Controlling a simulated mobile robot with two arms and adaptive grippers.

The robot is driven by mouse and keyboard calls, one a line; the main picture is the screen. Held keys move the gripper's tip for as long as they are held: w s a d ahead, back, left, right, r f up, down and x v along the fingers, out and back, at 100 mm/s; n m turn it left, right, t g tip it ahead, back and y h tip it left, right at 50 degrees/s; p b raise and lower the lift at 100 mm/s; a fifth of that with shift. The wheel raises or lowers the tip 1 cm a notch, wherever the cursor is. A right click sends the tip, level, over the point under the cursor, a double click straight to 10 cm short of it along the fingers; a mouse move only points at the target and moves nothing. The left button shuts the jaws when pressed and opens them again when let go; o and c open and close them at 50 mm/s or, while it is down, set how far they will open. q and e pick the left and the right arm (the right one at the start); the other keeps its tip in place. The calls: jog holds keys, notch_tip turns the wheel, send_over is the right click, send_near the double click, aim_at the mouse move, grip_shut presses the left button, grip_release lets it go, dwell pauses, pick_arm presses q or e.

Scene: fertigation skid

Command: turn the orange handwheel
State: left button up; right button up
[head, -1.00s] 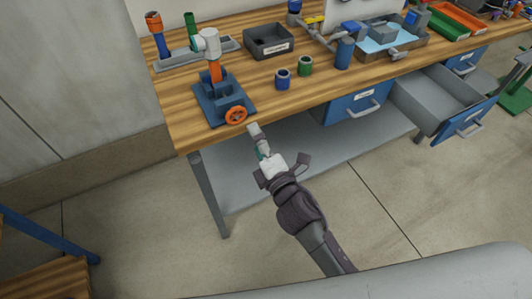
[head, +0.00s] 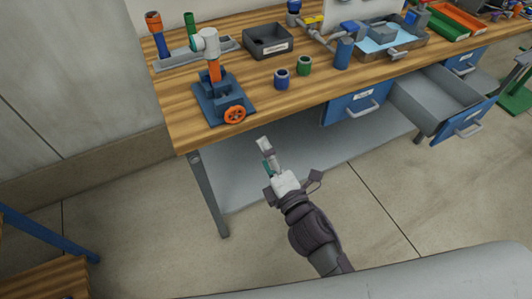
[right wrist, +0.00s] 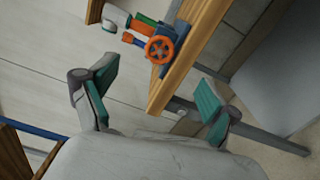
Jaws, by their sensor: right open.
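The orange handwheel (head: 234,115) is on the front of a blue vise-like fixture (head: 209,99) near the left front corner of the workbench. An orange and white upright pipe piece (head: 212,62) stands in the fixture. My right gripper (head: 264,145) is below and to the right of the handwheel, in front of the bench edge, apart from it. In the right wrist view the handwheel (right wrist: 159,49) shows beyond and between the two spread fingers (right wrist: 153,95), with nothing between them. My left gripper is not in view.
An open drawer (head: 437,98) sticks out at the right. A grey lower shelf (head: 300,150) lies under the bench. Floor in front is clear.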

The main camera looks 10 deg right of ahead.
jog(key=shift+s, duration=0.1)
jog(key=v, duration=1.2)
